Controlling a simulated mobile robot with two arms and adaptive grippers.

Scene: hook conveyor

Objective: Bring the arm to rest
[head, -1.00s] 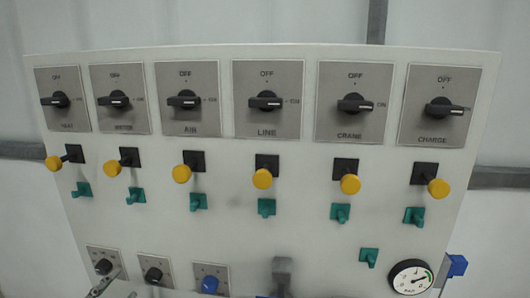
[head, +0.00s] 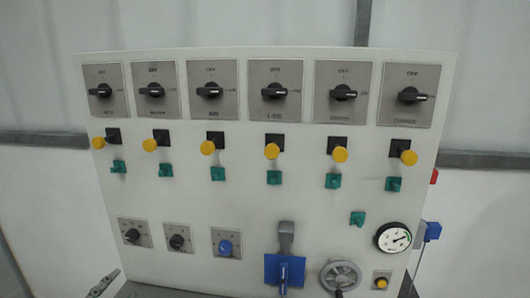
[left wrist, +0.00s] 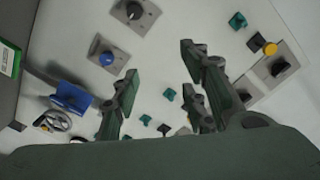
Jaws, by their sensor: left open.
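My left gripper shows in the left wrist view (left wrist: 160,68) with its dark fingers spread wide apart and nothing between them. In the head view only a small grey part of it shows at the bottom left edge, in front of the panel's lower left corner (head: 104,285). The light control panel (head: 200,263) faces me and fills the middle of the head view. In the left wrist view the panel's face lies beyond the open fingers. My right gripper is not in view.
A blue box (head: 432,231) juts from the right edge.

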